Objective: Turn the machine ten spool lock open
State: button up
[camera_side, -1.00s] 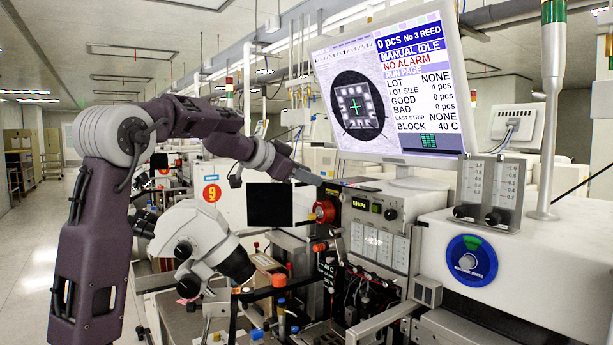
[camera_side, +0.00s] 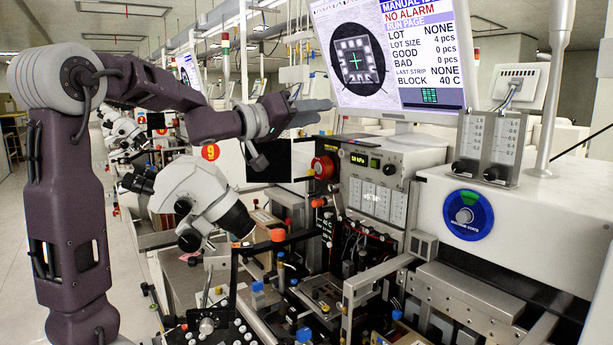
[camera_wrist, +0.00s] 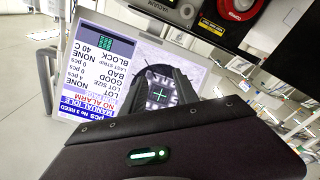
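No label reading spool lock is legible, so I cannot tell which control it is. A red round knob (camera_side: 323,166) sits on the left side of the grey instrument box (camera_side: 395,160). A blue round dial (camera_side: 466,215) with a grey centre knob and a green mark at its top is on the white housing at right. My gripper (camera_side: 322,110) is above the red knob, in front of the monitor's lower left edge, touching neither control. Its two grey fingers look apart and empty. In the wrist view the dark fingers (camera_wrist: 162,88) overlap the monitor; a red round part (camera_wrist: 240,6) shows at the top.
The large monitor (camera_side: 395,60) stands behind my gripper. A white microscope (camera_side: 205,195) is below my forearm. Gauges with black knobs (camera_side: 490,145) stand on the white housing. A round red 9 sign (camera_side: 210,152) is farther back. Rails and fixtures crowd the lower bench.

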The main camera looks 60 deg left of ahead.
aim_at(308, 174)
jog(key=s+a+f+n+y, duration=0.2)
jog(key=s+a+n+y, duration=0.25)
jog(key=n+y, duration=0.35)
notch_tip(308, 174, down, 15)
jog(key=w+h, duration=0.1)
jog(key=h, duration=0.1)
jog(key=x, duration=0.6)
jog(key=shift+w+a+r, duration=0.1)
jog(key=shift+w+r, duration=0.2)
jog(key=shift+w, duration=0.05)
jog(key=shift+c, duration=0.3)
grip_shut()
